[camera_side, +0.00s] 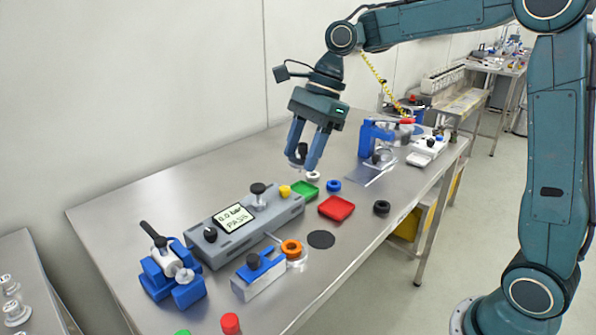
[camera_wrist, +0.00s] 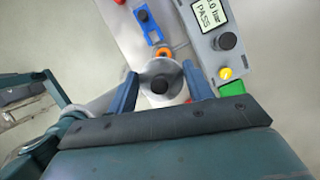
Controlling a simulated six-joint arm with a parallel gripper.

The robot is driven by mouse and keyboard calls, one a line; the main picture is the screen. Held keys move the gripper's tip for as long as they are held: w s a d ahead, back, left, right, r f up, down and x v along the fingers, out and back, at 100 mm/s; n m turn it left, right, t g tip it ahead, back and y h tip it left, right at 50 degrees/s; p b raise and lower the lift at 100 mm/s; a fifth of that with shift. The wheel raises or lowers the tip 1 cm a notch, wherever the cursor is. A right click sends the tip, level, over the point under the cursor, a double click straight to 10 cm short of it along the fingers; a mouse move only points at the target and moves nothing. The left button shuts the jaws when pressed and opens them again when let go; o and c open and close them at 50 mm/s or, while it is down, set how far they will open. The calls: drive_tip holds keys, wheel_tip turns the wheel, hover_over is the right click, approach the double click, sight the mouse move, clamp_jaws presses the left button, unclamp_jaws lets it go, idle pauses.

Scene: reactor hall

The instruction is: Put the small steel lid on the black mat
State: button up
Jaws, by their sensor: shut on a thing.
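My gripper (camera_side: 304,164) is shut on the small steel lid (camera_wrist: 172,71), a round metal disc with a black knob, held in the air above the table. In the wrist view the lid sits between the two blue fingers of my gripper (camera_wrist: 161,88). In the side view the fingers partly cover it. The black mat (camera_side: 321,240) is a flat dark disc lying bare on the table, nearer the front edge, below and slightly right of my gripper in the side view. I cannot make out the mat in the wrist view.
The table's front edge is close.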

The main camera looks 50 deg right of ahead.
hover_over(318, 243)
drive_tip(key=d, duration=0.2)
drive_tip(key=f, duration=0.1)
drive_tip(key=shift+s+a+f, duration=0.15)
drive_tip(key=shift+a, duration=0.1)
drive_tip(key=shift+f, duration=0.1)
wheel_tip(318, 243, down, 20)
drive_tip(key=shift+r, duration=0.1)
idle(0.8)
drive_tip(key=o, duration=1)
drive_tip(key=shift+o, duration=0.2)
drive_tip(key=v, duration=1.2)
